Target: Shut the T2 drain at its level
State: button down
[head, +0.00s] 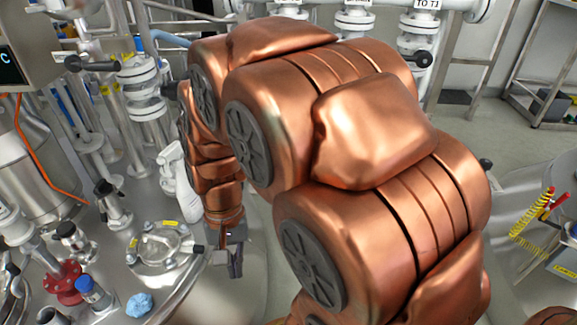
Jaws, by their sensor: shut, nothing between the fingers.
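My gripper (236,265) points down at the lower middle of the head view, at the end of my copper-coloured arm. Its dark fingers are together, with nothing between them. It is in front of the right edge of a steel vessel top (190,285), apart from the small round lidded port (162,245) to its left. I cannot make out a drain or valve marked T2. My arm hides much of the middle.
Several white flanged pipes (140,75) and fittings stand at the left. A red handwheel (67,285), a blue cloth (140,304) and a blue-capped fitting (92,290) are on the vessel top. A steel rack (530,105) stands at the back right. Grey floor shows right of my arm.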

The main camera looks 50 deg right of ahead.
jog(key=w+d+m+t+p, duration=0.3)
jog(key=w+d+m+p, duration=0.2)
jog(key=w+d+m, duration=1)
jog(key=s+d+f+m+t+h+p, duration=0.1)
jog(key=d+f+m+t+p, duration=0.2)
jog(key=d+m, duration=1.5)
jog(key=w+d+f+n+b, duration=0.2)
jog(key=w+d+f+n, duration=0.3)
jog(key=f, duration=0.4)
jog(key=shift+w+f+n, duration=0.35)
jog(key=shift+w+n, duration=0.15)
jog(key=shift+w, duration=0.4)
jog(key=shift+d+r, duration=0.1)
